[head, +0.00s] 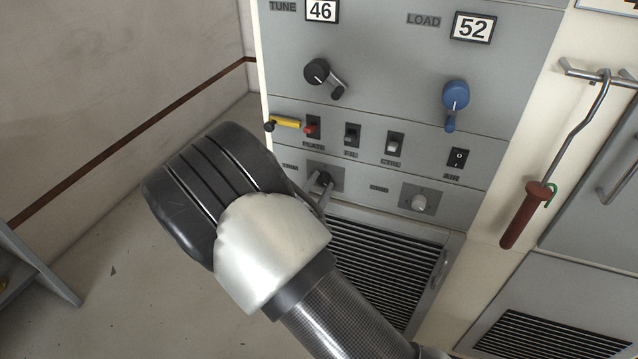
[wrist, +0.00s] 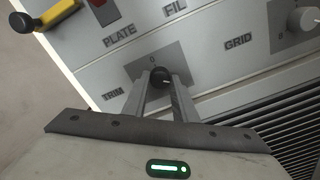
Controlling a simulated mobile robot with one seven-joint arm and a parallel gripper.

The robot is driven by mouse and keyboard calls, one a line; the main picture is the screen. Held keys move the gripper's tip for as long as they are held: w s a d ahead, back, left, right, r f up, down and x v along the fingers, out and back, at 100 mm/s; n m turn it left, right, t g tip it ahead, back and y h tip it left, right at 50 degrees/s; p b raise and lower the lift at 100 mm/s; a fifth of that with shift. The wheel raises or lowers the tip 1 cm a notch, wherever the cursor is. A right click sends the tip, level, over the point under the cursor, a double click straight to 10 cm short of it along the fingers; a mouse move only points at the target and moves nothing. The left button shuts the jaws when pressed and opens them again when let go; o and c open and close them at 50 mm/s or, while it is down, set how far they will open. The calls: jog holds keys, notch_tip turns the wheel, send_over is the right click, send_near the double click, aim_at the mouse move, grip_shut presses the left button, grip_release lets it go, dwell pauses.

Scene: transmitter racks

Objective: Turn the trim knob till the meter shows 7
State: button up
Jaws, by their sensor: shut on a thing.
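The trim knob (wrist: 160,76) is small, black and round, on a grey plate marked 0 beside the label TRIM. In the wrist view my gripper (wrist: 161,85) has one finger on each side of it and is shut on it. In the head view the knob (head: 325,177) shows just past my wrist, with the gripper (head: 319,187) partly hidden behind my wrist housing. No needle meter is in view, so its reading cannot be told.
Above the knob are a yellow-handled lever (head: 286,123) and several toggle switches (head: 352,135). A grey grid knob (head: 418,202) sits to the right. Higher up are a black tune crank (head: 317,71) and a blue load crank (head: 455,94). A red-handled hook (head: 524,215) hangs at right.

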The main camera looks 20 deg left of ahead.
jog(key=shift+n+p, duration=0.85)
jog(key=shift+n, duration=0.75)
jog(key=o, duration=1)
jog(key=shift+o, duration=0.2)
jog(key=shift+s, duration=0.15)
jog(key=s+a+p, duration=0.1)
jog(key=s, duration=1.6)
jog(key=shift+a+p, duration=0.15)
jog(key=shift+p, duration=0.2)
